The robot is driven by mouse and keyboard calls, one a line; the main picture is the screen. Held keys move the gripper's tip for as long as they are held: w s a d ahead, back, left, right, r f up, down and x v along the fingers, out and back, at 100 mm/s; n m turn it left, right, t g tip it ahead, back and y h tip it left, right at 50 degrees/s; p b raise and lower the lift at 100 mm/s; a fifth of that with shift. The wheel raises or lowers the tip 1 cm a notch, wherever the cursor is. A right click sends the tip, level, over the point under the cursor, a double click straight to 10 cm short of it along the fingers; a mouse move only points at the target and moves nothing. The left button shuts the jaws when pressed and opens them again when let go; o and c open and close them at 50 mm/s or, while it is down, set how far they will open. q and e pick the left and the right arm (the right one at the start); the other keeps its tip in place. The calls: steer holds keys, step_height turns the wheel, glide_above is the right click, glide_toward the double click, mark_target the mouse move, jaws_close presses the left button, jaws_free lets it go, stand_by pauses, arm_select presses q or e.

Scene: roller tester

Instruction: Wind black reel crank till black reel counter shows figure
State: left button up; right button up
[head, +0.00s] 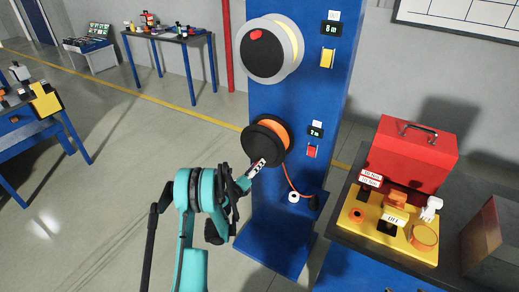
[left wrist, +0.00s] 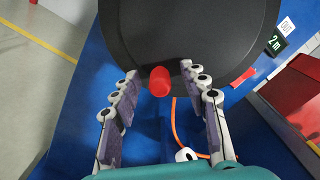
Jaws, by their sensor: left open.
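The black reel (head: 258,148), wound with orange hose, is mounted on the blue column. Its crank knob (left wrist: 160,81) is red and shows near the disc's lower edge in the left wrist view. My left gripper (head: 259,166) is in front of the reel's lower part, its fingers spread open. In the left wrist view the left gripper (left wrist: 162,90) has the knob between its fingertips, with gaps on both sides. The black reel counter (left wrist: 277,43) reads 2 m; it also shows beside the reel in the head view (head: 315,132). The knob is hidden by the gripper in the head view.
A white-rimmed reel (head: 270,48) with its own red knob is above, its counter (head: 331,29) reading 6 m. The orange hose (head: 291,179) hangs below the black reel.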

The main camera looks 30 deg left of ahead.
arm_select(q)
steer(key=n, duration=0.9)
steer(key=shift+c, duration=0.2)
jaws_close()
steer(key=a+m, duration=0.1)
steer(key=m, duration=0.1)
steer(key=a+m, duration=0.1)
steer(key=m, duration=0.1)
steer(key=shift+w+a+r, duration=0.1)
steer(key=shift+a+r, duration=0.1)
steer(key=shift+a, duration=0.15)
steer(key=shift+m, duration=0.3)
